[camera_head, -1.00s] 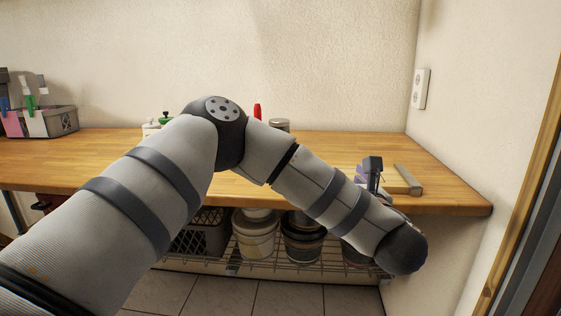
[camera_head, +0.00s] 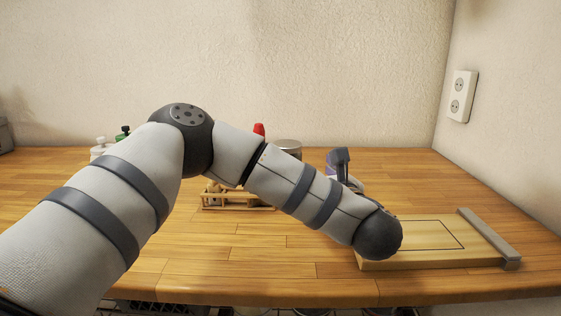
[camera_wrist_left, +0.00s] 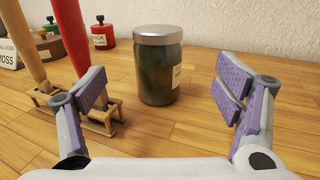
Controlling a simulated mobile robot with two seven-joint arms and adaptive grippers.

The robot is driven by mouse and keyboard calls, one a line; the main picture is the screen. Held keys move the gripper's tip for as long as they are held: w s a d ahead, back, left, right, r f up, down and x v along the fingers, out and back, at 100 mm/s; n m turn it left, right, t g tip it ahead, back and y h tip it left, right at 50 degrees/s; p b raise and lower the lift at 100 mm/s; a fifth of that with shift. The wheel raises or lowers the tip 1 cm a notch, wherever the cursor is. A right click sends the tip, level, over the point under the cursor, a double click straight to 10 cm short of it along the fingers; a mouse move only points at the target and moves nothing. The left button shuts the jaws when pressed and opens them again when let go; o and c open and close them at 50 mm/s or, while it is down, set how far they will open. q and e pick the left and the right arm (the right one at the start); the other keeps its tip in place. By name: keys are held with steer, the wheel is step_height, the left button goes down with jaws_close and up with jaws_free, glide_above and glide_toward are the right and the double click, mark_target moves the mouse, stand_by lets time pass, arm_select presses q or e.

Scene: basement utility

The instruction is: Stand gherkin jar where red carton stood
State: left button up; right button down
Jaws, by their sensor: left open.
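The gherkin jar (camera_wrist_left: 158,68) is dark green glass with a grey metal lid and a pale label at its right side. It stands upright on the wooden worktop in the left wrist view. In the head view its lid (camera_head: 288,146) shows behind my left arm, which hides most of the rest. My left gripper (camera_wrist_left: 168,88) is open, with a purple-padded finger to either side of the picture and the jar beyond, between them and not gripped. In the head view the gripper (camera_head: 337,164) is partly hidden by my forearm. I see no red carton. My right gripper is out of view.
A wooden rack (camera_wrist_left: 100,118) holding a red upright piece (camera_wrist_left: 70,35) stands close left of the jar. Small red (camera_wrist_left: 103,36) and green (camera_wrist_left: 53,26) containers stand behind. A wooden board (camera_head: 425,236) with a grey edge bar lies at the front right. Worktop right of the jar is clear.

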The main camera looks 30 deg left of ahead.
arm_select(q)
steer(key=w+a+f+b, duration=0.2)
steer(key=a, duration=0.1)
steer(key=shift+w+b, duration=0.2)
steer(key=shift+b, duration=0.2)
steer(key=shift+w+a+r+p, duration=0.3)
steer(key=shift+w+a+r, duration=0.3)
steer(key=shift+a+r, duration=0.3)
steer(key=x, duration=0.5)
steer(key=shift+a, duration=0.15)
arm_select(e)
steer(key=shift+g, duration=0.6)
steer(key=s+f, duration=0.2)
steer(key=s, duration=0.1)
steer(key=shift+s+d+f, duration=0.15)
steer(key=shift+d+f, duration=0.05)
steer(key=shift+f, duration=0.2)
